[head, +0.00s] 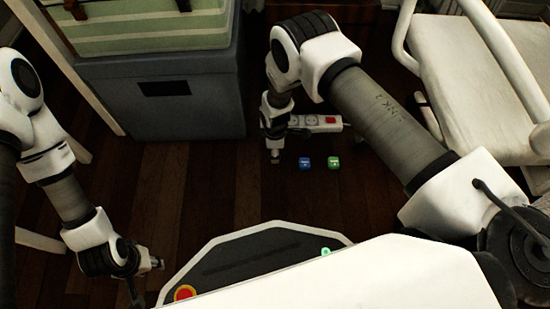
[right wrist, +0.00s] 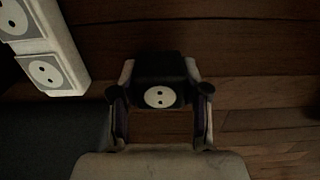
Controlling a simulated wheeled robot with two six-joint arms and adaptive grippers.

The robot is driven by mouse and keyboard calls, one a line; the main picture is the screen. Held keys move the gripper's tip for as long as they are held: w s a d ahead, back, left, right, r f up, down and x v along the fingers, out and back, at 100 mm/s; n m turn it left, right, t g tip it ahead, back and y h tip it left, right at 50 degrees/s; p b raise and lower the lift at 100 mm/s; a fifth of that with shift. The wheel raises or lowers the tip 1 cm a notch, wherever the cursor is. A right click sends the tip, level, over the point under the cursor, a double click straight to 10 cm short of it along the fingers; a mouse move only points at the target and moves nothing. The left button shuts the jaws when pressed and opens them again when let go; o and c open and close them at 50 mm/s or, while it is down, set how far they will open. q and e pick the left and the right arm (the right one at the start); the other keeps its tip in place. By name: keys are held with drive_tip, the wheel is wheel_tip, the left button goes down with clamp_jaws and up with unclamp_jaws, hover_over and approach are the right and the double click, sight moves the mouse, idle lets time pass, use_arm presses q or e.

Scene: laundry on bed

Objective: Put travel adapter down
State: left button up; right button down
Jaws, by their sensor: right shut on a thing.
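The travel adapter (right wrist: 160,78) is a dark block with a round white two-hole socket face. In the right wrist view it sits between the two fingers of my right gripper (right wrist: 160,108), which is shut on it. In the head view my right gripper (head: 275,155) points down over the floor, just left of a blue cube and in front of a power strip; the adapter is hard to make out there. Whether it touches the floor is unclear. My left gripper (head: 150,278) is low at the left, its fingers apart and empty.
A white power strip (head: 299,121) with a red switch lies behind the gripper. A blue cube (head: 305,163) and a green cube (head: 333,163) lie on the wooden floor (head: 190,190). A grey box (head: 190,115) stands left, a white chair (head: 480,85) right.

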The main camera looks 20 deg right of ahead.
wheel_tip(320, 180, down, 3)
drive_tip(key=shift+r+b, duration=0.1)
drive_tip(key=shift+b, duration=0.55)
drive_tip(key=shift+f, duration=0.2)
drive_tip(key=shift+r, duration=0.3)
drive_tip(key=shift+f+b, duration=0.3)
drive_tip(key=shift+f, duration=0.35)
drive_tip(key=c, duration=0.6)
unclamp_jaws()
use_arm(q)
drive_tip(key=f, duration=0.3)
drive_tip(key=shift+w+f, duration=0.1)
drive_tip(key=shift+w, duration=0.25)
use_arm(e)
drive_tip(key=shift+o, duration=0.2)
wheel_tip(320, 180, up, 13)
drive_tip(key=p, duration=0.8)
drive_tip(key=shift+r, duration=0.2)
use_arm(q)
wheel_tip(320, 180, up, 8)
drive_tip(key=s, duration=0.1)
